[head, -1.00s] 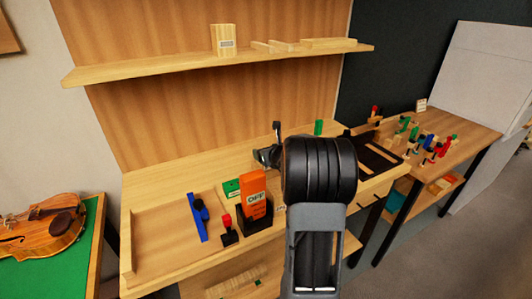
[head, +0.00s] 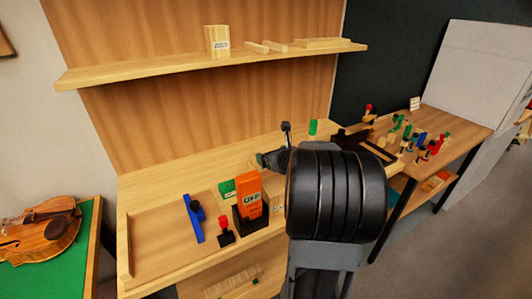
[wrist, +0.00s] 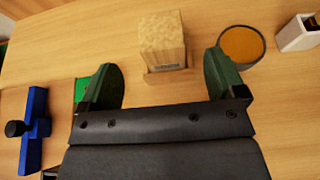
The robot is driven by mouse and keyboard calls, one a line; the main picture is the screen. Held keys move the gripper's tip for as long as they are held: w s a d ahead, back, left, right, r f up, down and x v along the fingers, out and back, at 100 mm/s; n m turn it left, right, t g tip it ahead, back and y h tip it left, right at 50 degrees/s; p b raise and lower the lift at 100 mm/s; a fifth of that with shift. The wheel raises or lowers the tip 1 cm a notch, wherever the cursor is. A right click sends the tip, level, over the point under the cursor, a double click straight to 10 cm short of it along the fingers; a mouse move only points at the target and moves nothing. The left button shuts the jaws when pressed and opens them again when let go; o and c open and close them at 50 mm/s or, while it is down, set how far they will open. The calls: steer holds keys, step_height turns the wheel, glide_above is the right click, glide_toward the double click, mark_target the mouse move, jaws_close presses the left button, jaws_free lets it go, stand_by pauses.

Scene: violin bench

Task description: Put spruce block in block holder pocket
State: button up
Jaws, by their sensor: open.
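A pale, grained wooden block (wrist: 163,35) stands upright in the wrist view, beyond and between my fingertips. It appears to sit in a low wooden holder (wrist: 167,77) with a front lip; how deep it sits I cannot tell. My gripper (wrist: 160,68) is open, one finger to each side, with clear gaps between the fingers and the block. In the head view my gripper (head: 271,146) shows partly above the bench, behind my black arm joint. The block and holder are not visible in the head view, probably hidden by my arm.
A round dish with orange contents (wrist: 241,44) lies close by my right finger. A white container (wrist: 298,33) is farther right. A blue tool (wrist: 34,130) and a green box (wrist: 90,88) are to the left. An orange box (head: 248,194) stands in a black holder. A shelf (head: 210,64) overhangs behind.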

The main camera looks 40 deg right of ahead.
steer(key=v, duration=0.3)
steer(key=shift+s, duration=0.15)
stand_by(0.6)
